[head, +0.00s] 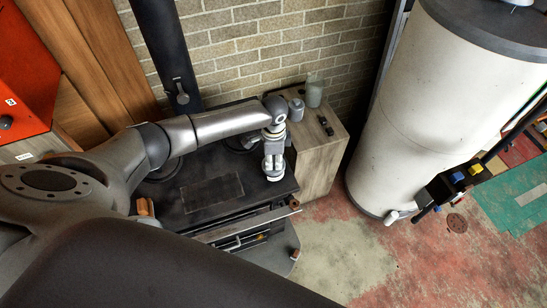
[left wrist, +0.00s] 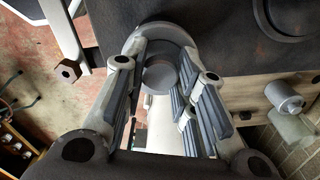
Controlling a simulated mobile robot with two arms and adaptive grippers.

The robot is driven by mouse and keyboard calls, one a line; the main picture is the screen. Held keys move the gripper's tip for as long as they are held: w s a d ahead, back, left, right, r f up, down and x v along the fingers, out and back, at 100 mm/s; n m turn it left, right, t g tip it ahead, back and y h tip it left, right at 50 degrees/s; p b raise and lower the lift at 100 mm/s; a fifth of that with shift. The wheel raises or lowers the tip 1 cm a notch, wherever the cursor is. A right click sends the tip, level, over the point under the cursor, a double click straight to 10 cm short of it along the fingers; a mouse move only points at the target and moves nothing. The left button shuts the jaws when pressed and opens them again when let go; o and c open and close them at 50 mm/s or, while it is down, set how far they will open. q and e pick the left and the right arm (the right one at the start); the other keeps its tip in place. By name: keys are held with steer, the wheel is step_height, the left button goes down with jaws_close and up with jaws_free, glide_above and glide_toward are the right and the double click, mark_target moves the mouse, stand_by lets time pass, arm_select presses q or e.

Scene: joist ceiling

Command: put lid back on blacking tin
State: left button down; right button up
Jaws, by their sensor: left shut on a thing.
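My left gripper (head: 273,158) reaches over the right part of the black stove top (head: 180,195), pointing down. In the left wrist view its fingers close from both sides on a grey round piece (left wrist: 160,76), which I take to be the lid's knob. A wider grey disc, seemingly the lid (left wrist: 172,50), is just beyond it. A pale rounded rim, seemingly the blacking tin (left wrist: 133,40), shows around the disc; the tin also shows under the gripper in the head view (head: 274,176). The fingers partly hide both, so I cannot tell whether lid and tin touch. My right gripper is out of view.
A wooden cabinet (head: 320,160) stands right of the stove, with a grey canister (head: 297,109) and a greenish cup (head: 314,92) on top. A brick wall (head: 240,45) is behind. A tall white tank (head: 440,100) stands at right. A metal rail (head: 245,224) runs along the stove's front.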

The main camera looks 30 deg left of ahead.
arm_select(q)
steer(key=shift+f, duration=0.15)
steer(key=shift+f, duration=0.25)
steer(key=c, duration=1.1)
jaws_free()
steer(key=shift+r, duration=0.1)
steer(key=shift+r, duration=0.2)
step_height(320, 180, up, 16)
steer(key=p, duration=0.4)
steer(key=shift+f, duration=0.2)
